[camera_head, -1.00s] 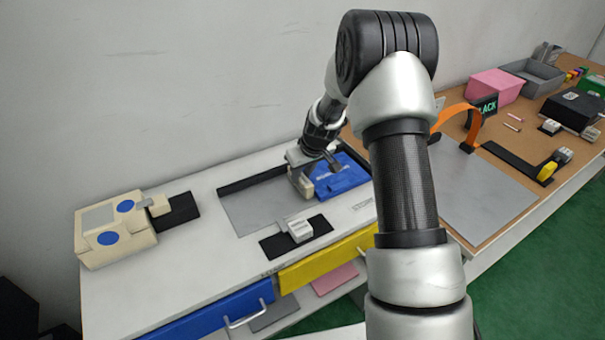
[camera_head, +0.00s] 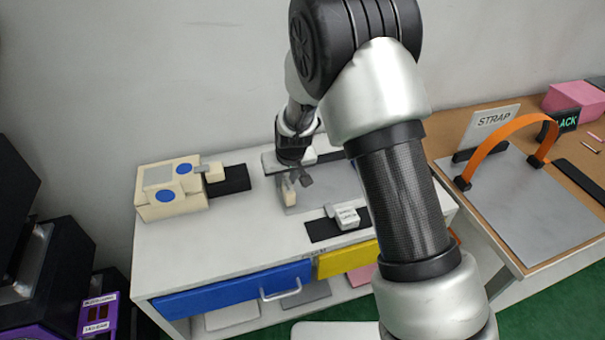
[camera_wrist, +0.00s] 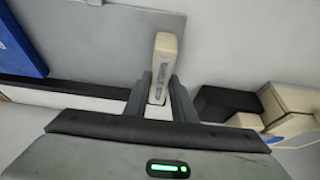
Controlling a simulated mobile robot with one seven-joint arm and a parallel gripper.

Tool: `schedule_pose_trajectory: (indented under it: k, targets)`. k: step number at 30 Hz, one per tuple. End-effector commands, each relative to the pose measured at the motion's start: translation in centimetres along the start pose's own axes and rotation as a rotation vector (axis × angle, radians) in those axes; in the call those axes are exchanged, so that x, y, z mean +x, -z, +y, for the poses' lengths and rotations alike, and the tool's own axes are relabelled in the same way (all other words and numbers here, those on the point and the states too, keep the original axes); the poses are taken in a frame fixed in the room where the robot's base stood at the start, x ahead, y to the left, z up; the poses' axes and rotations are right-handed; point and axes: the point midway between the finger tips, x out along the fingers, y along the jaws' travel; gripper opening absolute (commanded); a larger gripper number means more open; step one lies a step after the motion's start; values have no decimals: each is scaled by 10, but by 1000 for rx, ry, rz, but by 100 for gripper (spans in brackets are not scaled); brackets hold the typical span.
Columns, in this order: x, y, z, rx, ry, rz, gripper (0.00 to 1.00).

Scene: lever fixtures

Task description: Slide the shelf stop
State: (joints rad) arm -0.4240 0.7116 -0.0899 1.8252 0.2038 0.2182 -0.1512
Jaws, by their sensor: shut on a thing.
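The shelf stop is a cream block (camera_head: 289,196) with a label along it, at the left end of the grey panel (camera_head: 312,199) on the white bench. My gripper (camera_head: 297,180) is shut on it from above. In the wrist view the two dark fingers of my gripper (camera_wrist: 160,82) stand either side of the cream block (camera_wrist: 166,44), whose lettering is hard to read. The grey panel (camera_wrist: 100,35) also shows there, with a dark strip (camera_wrist: 75,86) along its edge. A blue box (camera_wrist: 18,45) is at the upper left, apart from the block.
A cream fixture with blue discs (camera_head: 172,200) stands at the bench's left, beside a black plate (camera_head: 230,180). A pale labelled block (camera_head: 346,217) sits on a black strip at the front. A blue drawer (camera_head: 235,288) and a yellow drawer (camera_head: 345,260) are below. An orange strap (camera_head: 490,140) arches at right.

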Motion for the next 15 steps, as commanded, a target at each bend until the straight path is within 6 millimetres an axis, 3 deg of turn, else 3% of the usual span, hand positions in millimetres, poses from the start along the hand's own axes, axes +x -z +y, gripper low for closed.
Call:
schedule_pose_trajectory:
  k: [14, 15]
  targets:
    - [0, 0, -12, 0, 5, -1, 0]
    - [0, 0, -12, 0, 5, -1, 28]
